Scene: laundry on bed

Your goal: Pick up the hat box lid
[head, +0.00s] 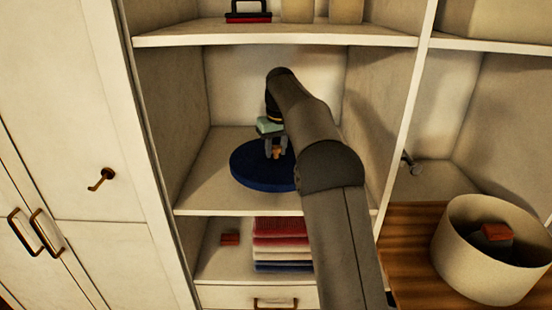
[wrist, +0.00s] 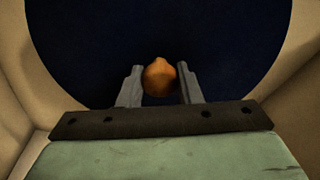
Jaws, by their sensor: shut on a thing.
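The hat box lid (head: 252,171) is a dark blue round disc with a small orange-brown knob (wrist: 158,77) at its middle. In the head view it lies on the middle shelf of the open cupboard. In the wrist view the lid (wrist: 90,45) fills most of the picture. My gripper (head: 276,152) points down over the lid, its two fingers on either side of the knob. In the wrist view my gripper (wrist: 160,85) is shut on the knob. My arm hides the right part of the lid in the head view.
The shelf (head: 205,195) has side walls close around the lid and another shelf (head: 270,35) above. Folded cloths (head: 280,240) and a small red box (head: 230,239) lie below. A round open cream box (head: 480,270) with a reddish item inside stands on wood at right.

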